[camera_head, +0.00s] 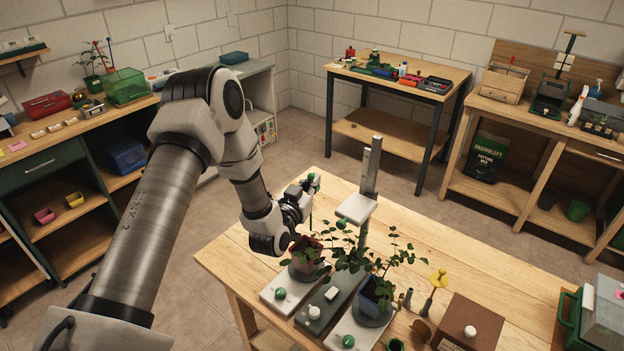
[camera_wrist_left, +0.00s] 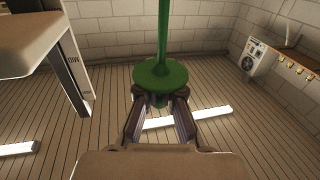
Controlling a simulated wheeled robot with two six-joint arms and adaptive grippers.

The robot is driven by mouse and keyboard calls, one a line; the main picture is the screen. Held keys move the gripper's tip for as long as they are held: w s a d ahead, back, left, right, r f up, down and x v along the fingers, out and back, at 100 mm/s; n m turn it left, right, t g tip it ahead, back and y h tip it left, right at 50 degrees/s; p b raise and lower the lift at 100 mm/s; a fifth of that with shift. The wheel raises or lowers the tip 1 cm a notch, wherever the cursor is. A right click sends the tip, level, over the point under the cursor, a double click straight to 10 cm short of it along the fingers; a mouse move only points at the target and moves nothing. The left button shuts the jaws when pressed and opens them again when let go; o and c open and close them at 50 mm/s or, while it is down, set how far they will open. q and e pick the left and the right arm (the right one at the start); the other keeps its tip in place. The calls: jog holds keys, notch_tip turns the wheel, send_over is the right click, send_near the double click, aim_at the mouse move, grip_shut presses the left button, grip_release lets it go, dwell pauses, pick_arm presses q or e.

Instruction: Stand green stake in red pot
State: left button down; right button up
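The green stake (camera_wrist_left: 162,35) rises from a round green disc (camera_wrist_left: 160,75) in the left wrist view, and the fingers of my left gripper (camera_wrist_left: 160,100) close on it just below the disc. In the head view my left gripper (camera_head: 308,192) is above the left side of the table, with bits of green showing at its fingers. Whether the stake's lower end touches the leaves cannot be told. My right gripper is not in view.
A blue pot (camera_head: 373,303) with a leafy plant stands right of the red pot. A grey post with a pale plate (camera_head: 356,208) rises close behind the pots. A yellow-topped item (camera_head: 438,278) and a brown box (camera_head: 470,325) stand farther right. The table's back right is clear.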

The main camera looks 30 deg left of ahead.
pick_arm(q)
jog(key=shift+w+f, duration=0.1)
jog(key=shift+f, duration=0.45)
jog(key=shift+s+d+f+b, duration=0.25)
jog(key=shift+s+f+b, duration=0.1)
jog(key=shift+f+b, duration=0.35)
notch_tip(320, 180, down, 4)
jog(key=b, duration=0.2)
jog(key=shift+w+r+b, duration=0.1)
jog(key=shift+r+b, duration=0.1)
jog(key=shift+b, duration=0.2)
jog(key=f+b, duration=0.2)
jog(key=f, duration=0.2)
jog(key=shift+w+a+b, duration=0.2)
jog(key=shift+a+b, duration=0.05)
jog(key=shift+b, duration=0.15)
jog(key=c, duration=1.8)
grip_release()
jog(key=shift+s+d+r, duration=0.1)
jog(key=shift+s+r, duration=0.05)
jog(key=shift+s, duration=0.05)
jog(key=o, duration=0.6)
jog(key=shift+s+d+r, duration=0.15)
jog(key=shift+r, duration=0.1)
jog(key=shift+c, duration=0.2)
jog(key=s+d, duration=0.1)
jog(key=s, duration=1)
jog(key=shift+s+d, duration=0.25)
jog(key=shift+d, duration=0.15)
